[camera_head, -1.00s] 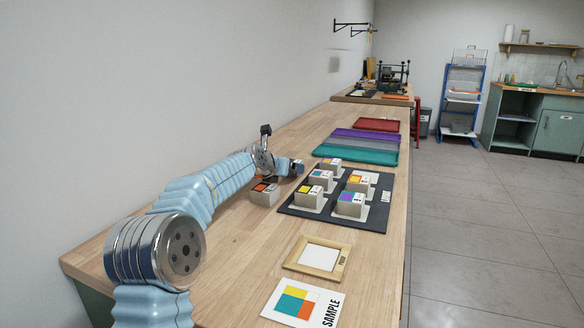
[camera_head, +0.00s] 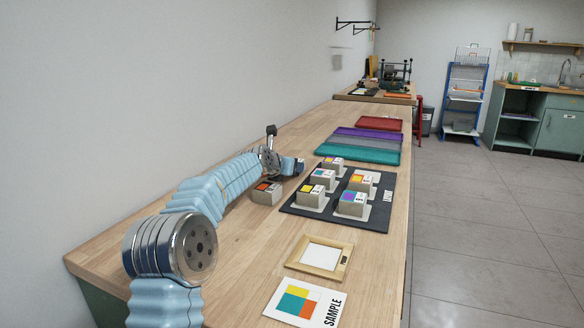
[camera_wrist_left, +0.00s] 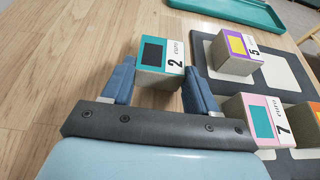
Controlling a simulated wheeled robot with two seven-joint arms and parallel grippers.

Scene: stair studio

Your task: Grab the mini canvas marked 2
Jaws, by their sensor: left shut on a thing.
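The mini canvas marked 2 (camera_wrist_left: 160,56) is a pale block with a teal face, a dark square and "2 euro" on its label. In the left wrist view it sits between the two blue fingers of my left gripper (camera_wrist_left: 159,70), which is shut on it. In the head view my left gripper (camera_head: 290,166) is small, just left of the dark layout mat's far part, and the canvas in it is mostly hidden. I cannot tell whether the canvas touches the table. My right gripper is not in view.
Several other mini canvases, including one marked 7 (camera_wrist_left: 262,121) and one marked 5 (camera_wrist_left: 237,48), stand on the layout mat (camera_head: 378,212). An orange-and-black one (camera_head: 266,194) stands left of it. A wooden frame (camera_head: 293,256) and sample card (camera_head: 274,302) lie nearer. Coloured trays (camera_head: 352,155) lie beyond.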

